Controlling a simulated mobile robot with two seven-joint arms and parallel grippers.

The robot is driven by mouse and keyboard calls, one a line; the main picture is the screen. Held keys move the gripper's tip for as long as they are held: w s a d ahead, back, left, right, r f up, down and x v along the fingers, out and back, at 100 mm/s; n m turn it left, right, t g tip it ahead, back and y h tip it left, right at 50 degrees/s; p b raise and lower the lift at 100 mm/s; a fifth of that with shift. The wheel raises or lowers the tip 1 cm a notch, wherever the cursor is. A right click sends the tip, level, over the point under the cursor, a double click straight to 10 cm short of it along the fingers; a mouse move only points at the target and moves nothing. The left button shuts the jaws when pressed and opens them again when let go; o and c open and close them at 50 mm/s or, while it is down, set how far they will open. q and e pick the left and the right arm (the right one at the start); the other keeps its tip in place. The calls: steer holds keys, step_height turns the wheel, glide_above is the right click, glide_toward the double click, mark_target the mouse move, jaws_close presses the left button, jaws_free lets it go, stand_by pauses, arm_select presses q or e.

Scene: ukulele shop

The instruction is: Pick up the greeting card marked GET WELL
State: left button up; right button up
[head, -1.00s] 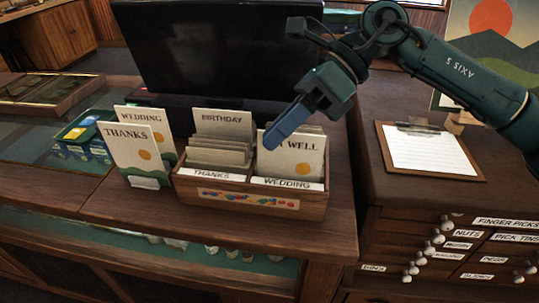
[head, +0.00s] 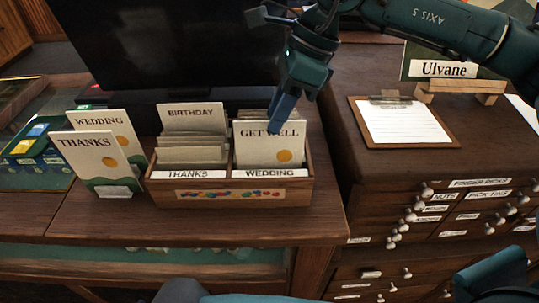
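The cream greeting card marked GET WELL (head: 257,147), with an orange dot, stands upright in the right compartment of the wooden card box (head: 230,192). That compartment's front label reads WEDDING. My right gripper (head: 281,127) points down at the card's top edge, and its blue fingers cover part of the word WELL. The fingers overlap each other in this view, so I cannot tell their gap or whether they touch the card. My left gripper is not in view.
BIRTHDAY cards (head: 193,118) fill the box's left compartment, labelled THANKS. A THANKS card (head: 90,160) and a WEDDING card (head: 115,125) stand left of it. A dark screen (head: 150,50) rises behind. A clipboard (head: 405,122) lies on the drawer cabinet at right.

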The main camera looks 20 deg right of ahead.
mark_target(266, 144)
steer(key=shift+a+f, duration=0.25)
steer(key=shift+f, duration=0.1)
steer(key=p+x, duration=0.1)
steer(key=x, duration=0.2)
steer(key=shift+a+f, duration=0.2)
steer(key=shift+f, duration=0.05)
steer(key=shift+a+f, duration=0.1)
steer(key=shift+f, duration=0.2)
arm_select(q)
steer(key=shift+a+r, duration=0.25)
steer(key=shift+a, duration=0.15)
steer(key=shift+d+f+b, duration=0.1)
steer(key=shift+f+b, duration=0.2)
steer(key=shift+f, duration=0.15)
arm_select(e)
steer(key=shift+f, duration=0.25)
jaws_close()
